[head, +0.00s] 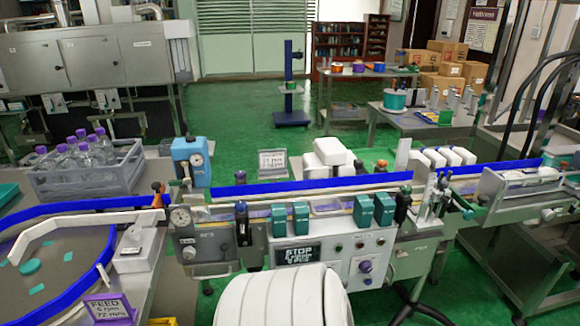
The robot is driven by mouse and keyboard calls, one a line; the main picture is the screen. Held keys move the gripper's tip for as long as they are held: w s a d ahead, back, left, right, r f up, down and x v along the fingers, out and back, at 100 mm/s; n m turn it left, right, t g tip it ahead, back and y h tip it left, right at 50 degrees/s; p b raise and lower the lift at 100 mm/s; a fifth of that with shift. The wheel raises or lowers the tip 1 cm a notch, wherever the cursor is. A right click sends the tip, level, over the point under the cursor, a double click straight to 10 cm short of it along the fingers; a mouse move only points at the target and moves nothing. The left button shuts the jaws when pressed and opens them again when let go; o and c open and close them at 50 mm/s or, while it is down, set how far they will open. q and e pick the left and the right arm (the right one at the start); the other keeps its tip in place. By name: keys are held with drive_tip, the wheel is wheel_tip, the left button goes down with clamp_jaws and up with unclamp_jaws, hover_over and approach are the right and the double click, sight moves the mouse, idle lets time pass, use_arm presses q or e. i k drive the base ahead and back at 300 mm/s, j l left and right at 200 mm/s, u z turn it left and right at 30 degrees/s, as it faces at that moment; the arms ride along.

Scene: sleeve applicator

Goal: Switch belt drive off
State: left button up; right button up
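The belt machine's front control panel (325,262) is in the middle of the head view. It carries a dark sign with white lettering (298,254) whose first word reads STOP. To its right are a row of small round buttons or lamps (360,245) and a purple knob (365,267). I cannot read any label that marks the belt drive switch, nor tell its position. The conveyor (330,208) runs across above the panel, with several green blocks (363,211) along its front.
A large white rounded body (285,298) fills the bottom centre, just before the panel. A round gauge (181,217) and black upright part (243,225) stand left of the panel. A bottle crate (88,174) is at left. Green floor is open behind.

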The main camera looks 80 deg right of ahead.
sight(365, 267)
drive_tip(key=z, duration=3)
